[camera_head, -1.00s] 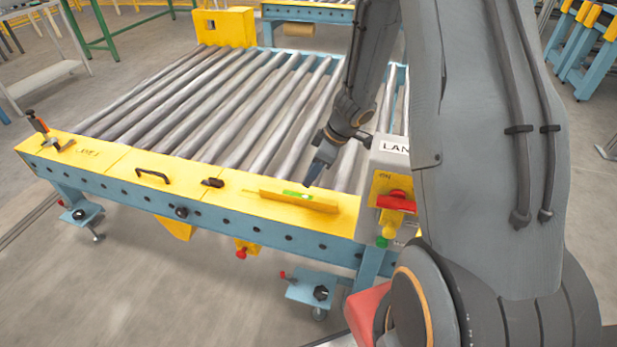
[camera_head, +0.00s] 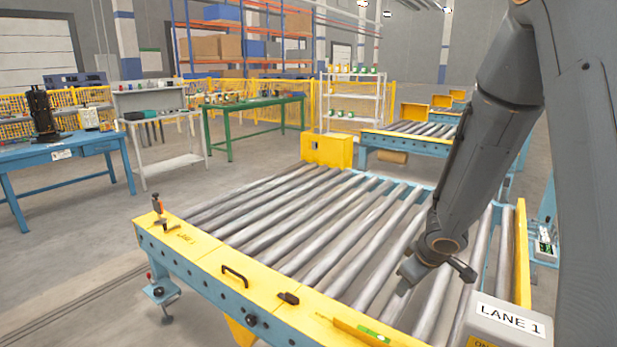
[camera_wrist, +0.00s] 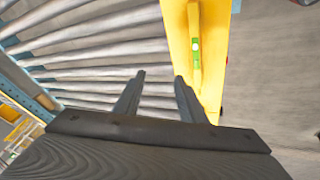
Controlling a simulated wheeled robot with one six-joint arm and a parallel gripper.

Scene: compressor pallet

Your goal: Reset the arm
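My arm reaches down from the upper right of the head view over the roller conveyor (camera_head: 262,222). My gripper (camera_wrist: 159,76) shows in the wrist view with its two fingers apart and nothing between them. In the head view the wrist end is above the rollers near the LANE 1 box (camera_head: 510,318); the fingertips are not clear there. In the wrist view the rollers lie beyond the fingers. The yellow front rail (camera_wrist: 210,60) with a level (camera_wrist: 196,45) on it runs just to their right.
On the yellow rail are an orange-handled clamp (camera_head: 158,208), a black handle (camera_head: 235,275) and a small dark piece (camera_head: 288,298). A yellow box (camera_head: 327,149) stands at the conveyor's far end. A green table (camera_head: 252,106) and blue workbench (camera_head: 62,150) stand behind. The rollers are bare.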

